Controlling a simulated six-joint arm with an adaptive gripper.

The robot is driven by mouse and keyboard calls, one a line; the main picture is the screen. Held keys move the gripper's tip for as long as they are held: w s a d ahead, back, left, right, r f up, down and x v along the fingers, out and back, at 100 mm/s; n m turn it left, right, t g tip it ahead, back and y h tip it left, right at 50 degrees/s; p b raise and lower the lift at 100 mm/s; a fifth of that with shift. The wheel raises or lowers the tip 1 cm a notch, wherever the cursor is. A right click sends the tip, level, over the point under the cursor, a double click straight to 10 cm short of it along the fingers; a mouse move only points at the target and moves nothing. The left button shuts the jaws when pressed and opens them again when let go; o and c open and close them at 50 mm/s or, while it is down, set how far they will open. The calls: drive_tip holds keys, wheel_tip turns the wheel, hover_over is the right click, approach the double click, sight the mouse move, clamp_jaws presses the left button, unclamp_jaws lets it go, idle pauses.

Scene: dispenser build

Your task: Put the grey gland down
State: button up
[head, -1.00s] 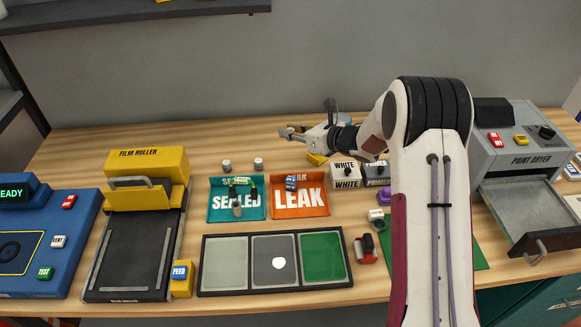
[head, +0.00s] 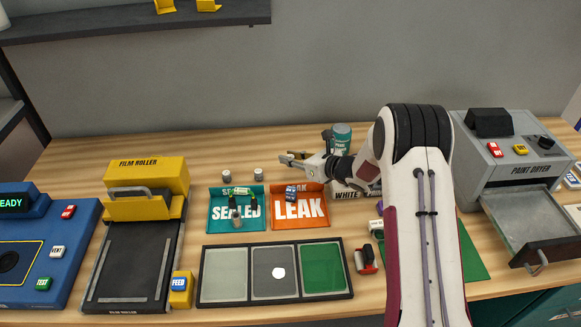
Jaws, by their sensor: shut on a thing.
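My gripper (head: 286,159) reaches left from the arm, just behind the orange LEAK tray (head: 300,212). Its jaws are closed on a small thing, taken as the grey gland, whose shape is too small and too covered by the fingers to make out. Two small grey-white cylinders stand upright on the table left of the gripper, one left (head: 227,174) and one right (head: 258,174). I cannot tell whether the held thing touches the table.
The teal SEALED tray (head: 222,222) and LEAK tray hold small parts. A black three-pad tray (head: 200,285) lies in front. A teal-labelled jar (head: 342,138) stands behind the wrist. The yellow film roller (head: 147,177) is left, the paint dryer (head: 465,150) right. Back-left table is clear.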

sight(291, 177)
idle(0.3)
drive_tip(key=shift+f, duration=1.9)
drive_tip(key=shift+f, duration=0.6)
drive_tip(key=o, duration=0.8)
drive_tip(key=shift+r, duration=0.15)
drive_tip(key=shift+r, duration=0.45)
drive_tip(key=v, duration=1.2)
drive_tip(key=shift+r, duration=0.1)
